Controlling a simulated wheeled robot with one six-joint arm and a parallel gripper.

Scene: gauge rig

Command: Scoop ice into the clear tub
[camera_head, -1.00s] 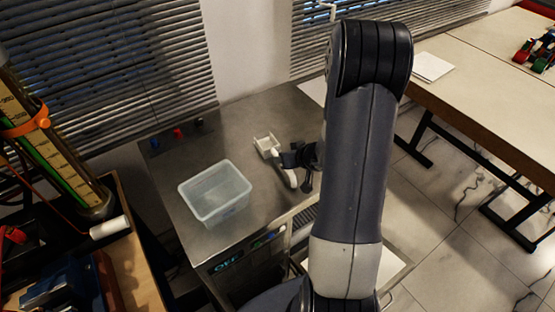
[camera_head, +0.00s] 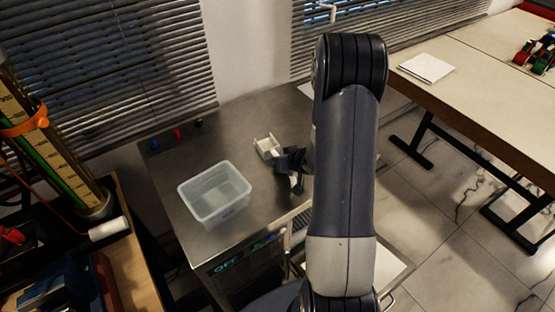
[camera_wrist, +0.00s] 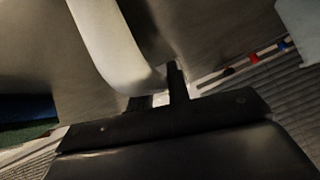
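The clear tub (camera_head: 214,194) stands upright on the metal counter, its opening facing up; I cannot make out any ice in it. The white scoop (camera_head: 267,147) lies on the counter to the right of the tub, its handle running toward my gripper. My gripper (camera_head: 288,172) is low over the handle, its dark fingers apart, and hides part of it. In the wrist view the curved white handle (camera_wrist: 108,42) reaches down beside a dark finger (camera_wrist: 176,84); I cannot tell whether they touch.
The metal counter (camera_head: 185,160) has red and blue knobs at its back left and a lit panel on its front. A cluttered wooden bench (camera_head: 135,265) is at left. A long table (camera_head: 470,100) stands at right. Blinds cover the back wall.

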